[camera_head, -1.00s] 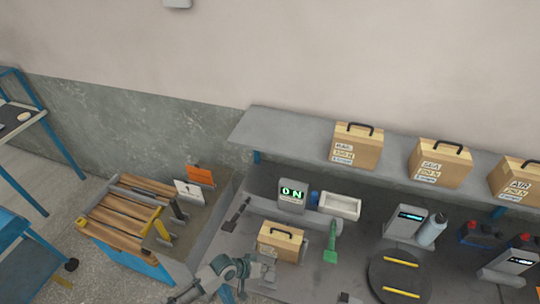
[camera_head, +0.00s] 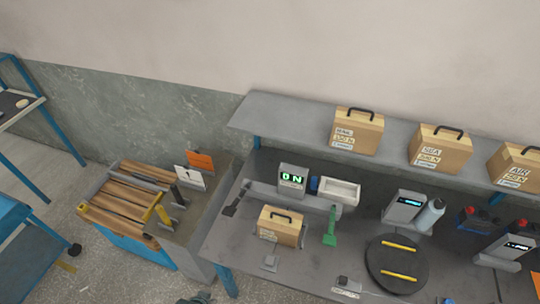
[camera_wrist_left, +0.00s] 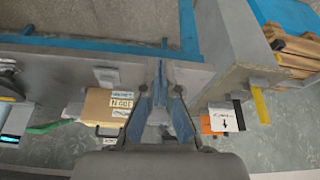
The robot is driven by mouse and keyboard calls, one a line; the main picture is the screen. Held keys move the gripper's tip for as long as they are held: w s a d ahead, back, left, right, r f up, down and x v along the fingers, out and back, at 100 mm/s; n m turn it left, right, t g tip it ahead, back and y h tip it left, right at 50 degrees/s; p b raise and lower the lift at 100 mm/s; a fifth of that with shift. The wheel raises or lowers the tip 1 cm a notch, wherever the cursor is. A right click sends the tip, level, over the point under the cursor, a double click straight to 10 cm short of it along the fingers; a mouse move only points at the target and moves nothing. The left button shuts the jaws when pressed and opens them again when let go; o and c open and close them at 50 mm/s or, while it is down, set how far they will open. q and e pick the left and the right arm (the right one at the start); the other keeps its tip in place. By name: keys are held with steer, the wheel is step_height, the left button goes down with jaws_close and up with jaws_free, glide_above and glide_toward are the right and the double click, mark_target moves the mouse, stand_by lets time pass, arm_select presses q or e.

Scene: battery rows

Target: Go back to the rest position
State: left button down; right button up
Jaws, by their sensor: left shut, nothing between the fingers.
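My left gripper (camera_wrist_left: 162,66) is in the left wrist view, with its fingertips together and nothing between them. It is clear of the objects around it. In the head view only a small piece of my left arm shows at the bottom edge, and the fingers are out of the picture. A wooden box with a black handle (camera_head: 281,228) stands on the grey workbench; it also shows in the left wrist view (camera_wrist_left: 100,108), left of the fingers. My right gripper is not in view.
The workbench (camera_head: 240,255) carries a lit display (camera_head: 293,181), a white tray (camera_head: 338,183), a green tool (camera_head: 331,228) and a round dark plate (camera_head: 398,264). Several boxes stand on the shelf (camera_head: 280,112). A cart with wooden strips (camera_head: 125,213) is at left.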

arm_select(q)
steer(key=s+a+f+g+b, duration=0.1)
steer(key=s+f+b, duration=0.1)
steer(key=f, duration=1.4)
steer(key=s+a+f+g+b, duration=0.1)
steer(key=s+f+b, duration=0.15)
steer(key=f, duration=1.35)
steer(key=s+a+f+y+b, duration=0.1)
steer(key=s+a+f+b, duration=0.2)
steer(key=s+f, duration=1.4)
steer(key=shift+s+a+f+g, duration=0.15)
steer(key=shift+a+f+g, duration=0.05)
steer(key=shift+f+g, duration=0.2)
